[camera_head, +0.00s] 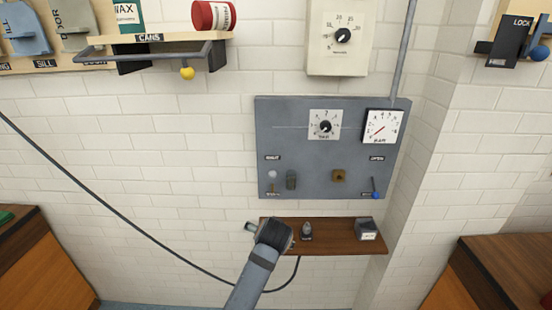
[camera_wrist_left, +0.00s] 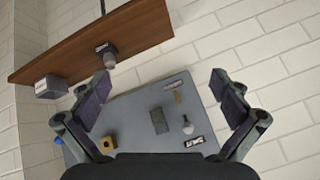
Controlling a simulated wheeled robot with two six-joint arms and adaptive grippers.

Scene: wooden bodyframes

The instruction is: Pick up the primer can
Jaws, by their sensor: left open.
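A red can with a white label (camera_head: 213,15), partly legible and likely the primer can, is at the top of the head view. It sits at the right end of a wall rack labelled CANS (camera_head: 150,48). My left gripper (camera_head: 270,232) is far below and to the right of it, by a small wooden shelf. In the left wrist view this gripper (camera_wrist_left: 160,85) has its fingers spread wide with nothing between them. The can is not in the left wrist view. My right gripper is not in view.
The wooden shelf (camera_head: 340,236) holds a small dark object (camera_head: 306,231) and a grey labelled box (camera_head: 366,229). Above is a grey control panel (camera_head: 290,115) with dials and levers. A dark cable (camera_head: 100,195) crosses the wall.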

